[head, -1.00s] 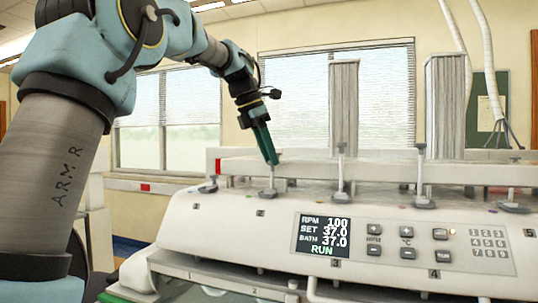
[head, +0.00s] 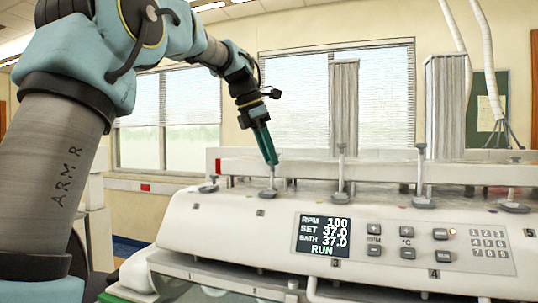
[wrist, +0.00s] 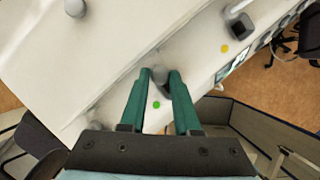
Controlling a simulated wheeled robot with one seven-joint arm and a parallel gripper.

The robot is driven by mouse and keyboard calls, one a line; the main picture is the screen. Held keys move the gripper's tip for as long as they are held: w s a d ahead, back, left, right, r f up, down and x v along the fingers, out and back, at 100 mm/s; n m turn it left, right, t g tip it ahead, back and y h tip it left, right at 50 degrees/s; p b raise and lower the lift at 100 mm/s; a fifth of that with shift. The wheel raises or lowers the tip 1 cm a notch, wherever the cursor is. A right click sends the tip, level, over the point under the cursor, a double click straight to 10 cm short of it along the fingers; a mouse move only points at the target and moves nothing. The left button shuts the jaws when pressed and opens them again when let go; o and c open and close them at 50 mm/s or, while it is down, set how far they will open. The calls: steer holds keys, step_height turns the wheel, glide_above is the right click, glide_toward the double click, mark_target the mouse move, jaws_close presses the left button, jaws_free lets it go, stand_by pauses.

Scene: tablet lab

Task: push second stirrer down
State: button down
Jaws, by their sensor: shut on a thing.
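The second stirrer (head: 270,183) is a thin grey rod with a dark round base, standing on top of the white bath machine above its label 2. My gripper (head: 270,162) has green fingers that point down, with their tips at the top of this stirrer. In the wrist view my gripper (wrist: 160,78) is closed around the stirrer's grey top (wrist: 161,74). The fingers hide part of the rod, and its lower end is hard to make out there.
Other stirrers stand in the same row: a low one (head: 208,186) to the left, and taller ones (head: 341,170) and (head: 421,170) to the right. A white rail (head: 370,168) runs behind them. The machine's display (head: 322,235) reads RUN.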

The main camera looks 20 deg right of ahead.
steer(key=shift+f, duration=0.1)
step_height(320, 180, down, 5)
steer(key=shift+r+b, duration=0.2)
steer(key=shift+b, duration=1)
steer(key=c, duration=0.9)
jaws_free()
steer(key=shift+r, duration=0.15)
steer(key=v, duration=1)
steer(key=shift+a+r, duration=0.2)
steer(key=shift+r, duration=0.05)
